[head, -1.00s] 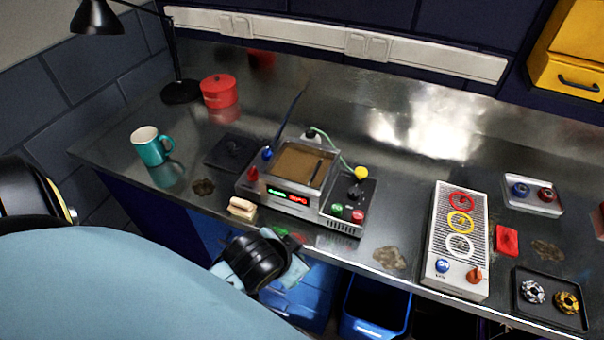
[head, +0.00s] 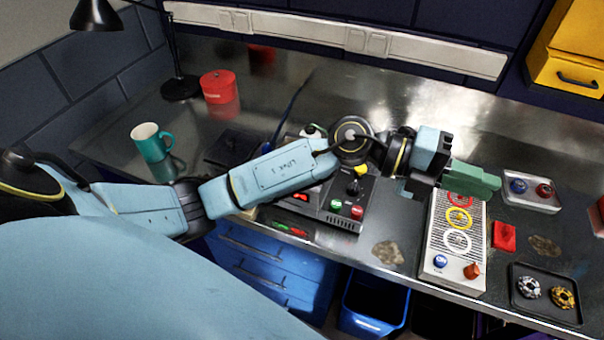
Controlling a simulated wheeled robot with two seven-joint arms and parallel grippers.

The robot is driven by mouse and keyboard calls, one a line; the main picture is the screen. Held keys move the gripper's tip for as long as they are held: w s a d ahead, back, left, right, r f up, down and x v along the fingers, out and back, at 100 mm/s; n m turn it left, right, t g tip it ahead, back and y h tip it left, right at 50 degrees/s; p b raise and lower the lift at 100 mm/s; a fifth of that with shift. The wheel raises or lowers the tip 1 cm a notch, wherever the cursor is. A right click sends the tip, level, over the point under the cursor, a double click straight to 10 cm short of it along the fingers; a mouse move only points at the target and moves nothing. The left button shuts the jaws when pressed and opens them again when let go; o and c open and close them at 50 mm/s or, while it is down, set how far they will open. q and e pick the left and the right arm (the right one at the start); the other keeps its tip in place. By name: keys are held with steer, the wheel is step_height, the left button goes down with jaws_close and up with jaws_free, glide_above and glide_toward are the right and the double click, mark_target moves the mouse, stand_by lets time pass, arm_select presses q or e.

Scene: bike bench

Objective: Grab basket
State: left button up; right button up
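No wire or woven basket shows clearly. The most basket-like thing is a blue open-topped bin (head: 372,325) on the floor below the bench's front edge; its lower part is cut off by the picture. My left arm reaches in from the left across the bench. My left gripper (head: 472,180), with green fingers, is above the grey panel (head: 452,245) with red, yellow and white rings, near the small metal tray (head: 532,203) holding a blue and a red part. The fingers overlap from this angle, so their opening is unclear. My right gripper is out of view.
A teal mug (head: 150,143), red pot (head: 219,87) and black lamp (head: 180,88) stand at the left. My arm partly hides a box with knobs (head: 352,205). A black tray (head: 545,298) with two rings is front right.

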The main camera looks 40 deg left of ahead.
arm_select(q)
steer(key=w+a+f+m+g+y, duration=0.2)
steer(key=a+f+m+g+y, duration=0.15)
steer(key=f+y, duration=0.3)
steer(key=w+a+f+n+y, duration=0.15)
steer(key=a+y, duration=0.45)
steer(key=a, duration=0.6)
steer(key=w+a+n+y, duration=0.25)
steer(key=a+y, duration=0.45)
steer(key=a, duration=0.5)
steer(key=shift+g, duration=0.25)
steer(key=x, duration=1.2)
steer(key=shift+s+a, duration=0.2)
steer(key=shift+s, duration=0.15)
steer(key=shift+f, duration=0.25)
steer(key=shift+c, duration=0.4)
